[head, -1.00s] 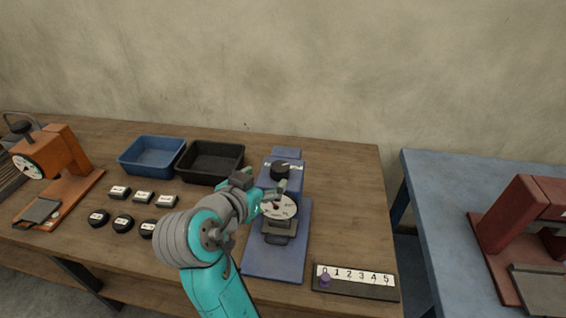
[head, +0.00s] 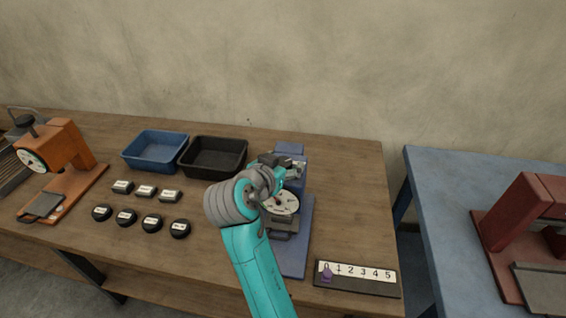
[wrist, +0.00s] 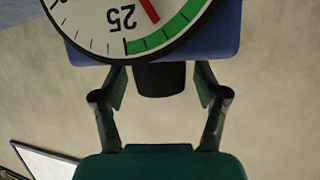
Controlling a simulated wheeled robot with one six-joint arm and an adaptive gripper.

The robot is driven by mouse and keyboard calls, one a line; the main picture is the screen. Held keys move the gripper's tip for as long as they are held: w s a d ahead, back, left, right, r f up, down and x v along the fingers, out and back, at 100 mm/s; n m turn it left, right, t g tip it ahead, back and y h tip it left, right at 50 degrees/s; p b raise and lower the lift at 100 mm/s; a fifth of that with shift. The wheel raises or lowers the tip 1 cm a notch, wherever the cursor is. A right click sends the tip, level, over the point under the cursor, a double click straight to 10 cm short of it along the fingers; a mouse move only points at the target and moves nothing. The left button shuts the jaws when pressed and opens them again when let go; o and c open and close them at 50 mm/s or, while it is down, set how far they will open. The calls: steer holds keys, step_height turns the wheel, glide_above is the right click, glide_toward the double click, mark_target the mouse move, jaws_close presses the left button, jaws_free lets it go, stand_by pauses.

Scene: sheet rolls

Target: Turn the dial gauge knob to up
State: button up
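The blue dial gauge stand (head: 295,245) is on the wooden table. Its round white dial (head: 285,204) faces forward. In the wrist view the dial (wrist: 115,25) appears upside down, with a red needle and a green band. The black knob (wrist: 160,78) shows beside the dial, between my fingers; in the head view my gripper hides it. My gripper (wrist: 160,88) is open, one finger on each side of the knob, with gaps showing. In the head view my gripper (head: 280,170) is at the top of the stand.
A blue bin (head: 155,165) and a black bin (head: 213,172) stand left of the gauge. Several labelled blocks (head: 146,191) and black discs (head: 152,222) lie in front of them. A numbered slider board (head: 357,284) is at front right. An orange device (head: 62,145) stands far left.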

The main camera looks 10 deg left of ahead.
steer(key=c, duration=1.1)
steer(key=shift+n+y, duration=0.4)
steer(key=shift+y, duration=0.1)
steer(key=n+y, duration=0.4)
steer(key=y, duration=0.1)
steer(key=shift+d+n, duration=0.15)
steer(key=shift+n, duration=0.15)
steer(key=n+g+y, duration=0.1)
steer(key=n+y, duration=0.2)
steer(key=n+g+y, duration=0.2)
steer(key=n+y, duration=0.1)
steer(key=y, duration=0.1)
steer(key=shift+w+n, duration=0.15)
steer(key=shift+n, duration=0.15)
steer(key=n+g+y, duration=0.3)
steer(key=n+g, duration=0.2)
steer(key=shift+r+g, duration=0.1)
steer(key=shift+g, duration=0.3)
steer(key=n+g, duration=0.2)
steer(key=n+g+y, duration=0.1)
steer(key=n+g, duration=0.1)
steer(key=shift+a+g, duration=0.2)
steer(key=shift+g, duration=0.1)
steer(key=shift+n+g, duration=1)
steer(key=shift+g, duration=0.1)
